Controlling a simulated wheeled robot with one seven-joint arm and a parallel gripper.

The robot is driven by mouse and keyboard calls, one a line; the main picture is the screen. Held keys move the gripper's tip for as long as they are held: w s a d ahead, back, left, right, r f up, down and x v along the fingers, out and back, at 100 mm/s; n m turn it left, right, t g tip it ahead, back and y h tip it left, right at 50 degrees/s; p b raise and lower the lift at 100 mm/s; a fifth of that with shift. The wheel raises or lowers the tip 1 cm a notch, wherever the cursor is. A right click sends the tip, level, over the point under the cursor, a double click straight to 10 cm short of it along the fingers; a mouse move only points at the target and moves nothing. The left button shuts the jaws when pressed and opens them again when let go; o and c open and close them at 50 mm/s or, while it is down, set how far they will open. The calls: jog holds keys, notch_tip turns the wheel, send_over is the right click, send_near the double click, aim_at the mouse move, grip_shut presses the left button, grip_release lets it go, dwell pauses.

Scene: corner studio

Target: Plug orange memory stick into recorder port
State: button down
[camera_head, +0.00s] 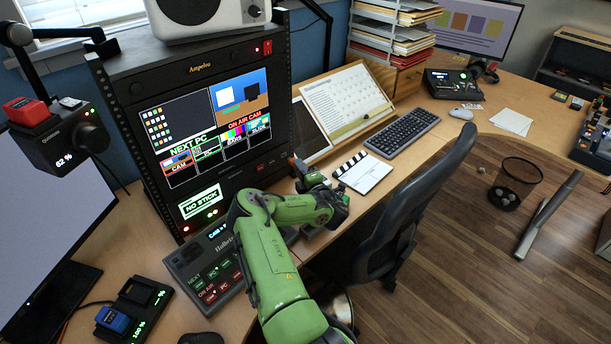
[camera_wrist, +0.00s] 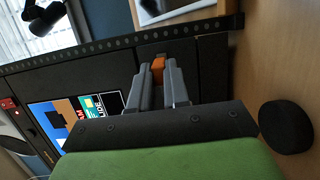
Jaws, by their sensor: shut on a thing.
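The orange memory stick (camera_wrist: 158,66) shows between my fingertips in the wrist view. My gripper (camera_wrist: 158,78) is shut on it, and its tip points toward a dark rack panel; whether they touch I cannot tell. In the head view my gripper (camera_head: 298,168) is beside the right side of the black equipment rack (camera_head: 113,100), and I cannot make out the stick there. A lit display reading "NO STICK" (camera_head: 200,202) sits low on the rack's front. The recorder port cannot be made out in either view.
The rack's screens (camera_head: 240,95) face the desk. A switcher panel (camera_head: 210,268) lies below them, near my arm. A clapperboard (camera_head: 362,173), a keyboard (camera_head: 402,134) and a tilted calendar board (camera_head: 345,103) are to the right. A dark chair (camera_head: 415,205) stands against the desk edge.

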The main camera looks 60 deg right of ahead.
jog(key=shift+w+d+b, duration=0.25)
jog(key=shift+w+b, duration=0.3)
jog(key=shift+w, duration=0.65)
jog(key=shift+p, duration=0.35)
dwell(0.9)
jog(key=shift+w, duration=0.45)
dwell(0.3)
jog(key=c, duration=1)
grip_release()
jog(key=shift+d, duration=0.1)
jog(key=shift+w, duration=0.1)
